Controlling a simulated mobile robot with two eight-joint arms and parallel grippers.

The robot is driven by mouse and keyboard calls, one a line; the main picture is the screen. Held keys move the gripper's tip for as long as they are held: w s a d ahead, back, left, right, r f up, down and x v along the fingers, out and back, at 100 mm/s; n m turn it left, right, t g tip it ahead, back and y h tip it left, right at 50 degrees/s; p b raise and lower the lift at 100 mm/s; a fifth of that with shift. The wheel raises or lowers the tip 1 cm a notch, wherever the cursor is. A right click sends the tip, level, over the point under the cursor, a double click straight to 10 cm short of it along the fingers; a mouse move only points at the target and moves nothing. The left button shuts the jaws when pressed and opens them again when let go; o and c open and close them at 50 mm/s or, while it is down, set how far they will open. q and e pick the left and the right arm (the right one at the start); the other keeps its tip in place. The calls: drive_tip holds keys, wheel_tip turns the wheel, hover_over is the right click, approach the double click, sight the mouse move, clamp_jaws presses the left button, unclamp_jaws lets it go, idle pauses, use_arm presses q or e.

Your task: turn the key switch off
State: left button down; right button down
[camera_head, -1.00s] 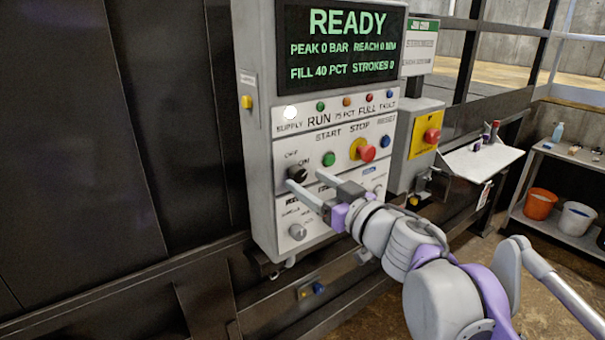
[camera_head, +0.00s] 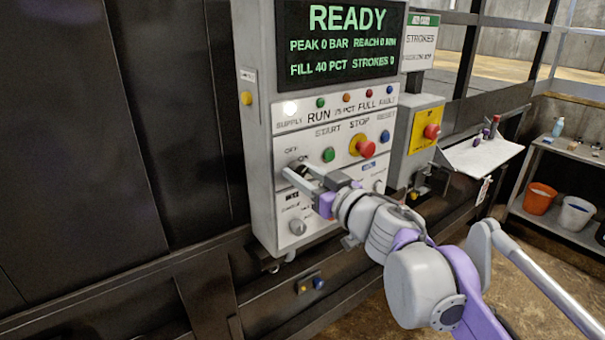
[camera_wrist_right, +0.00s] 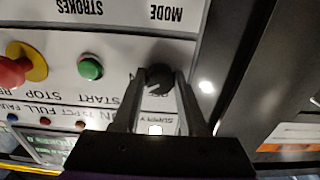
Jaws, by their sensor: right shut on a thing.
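The key switch is a black round knob on the control panel (camera_head: 262,120), left of the green START button (camera_head: 328,155), under OFF and ON labels. In the head view it is largely hidden behind my right gripper (camera_head: 292,168). The right wrist view shows the black key switch (camera_wrist_right: 158,80) between the two fingertips of my right gripper (camera_wrist_right: 160,84), which is shut on it. The exact angle of the switch is hard to read. My left gripper is not in view.
The panel's screen (camera_head: 338,42) reads READY. A red stop button (camera_head: 367,149) on a yellow base and a blue RESET button (camera_head: 385,136) sit right of START. A grey knob (camera_head: 298,227) is below my gripper. A yellow box with a red button (camera_head: 431,132) stands right.

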drive_tip(key=shift+n, duration=1.4)
drive_tip(key=n, duration=0.2)
drive_tip(key=shift+n, duration=0.3)
drive_tip(key=n, duration=0.2)
drive_tip(key=shift+r+n, duration=0.1)
drive_tip(key=shift+n, duration=0.3)
drive_tip(key=shift+d+n, duration=0.1)
drive_tip(key=shift+n, duration=1.7)
drive_tip(key=shift+c, duration=2.2)
unclamp_jaws()
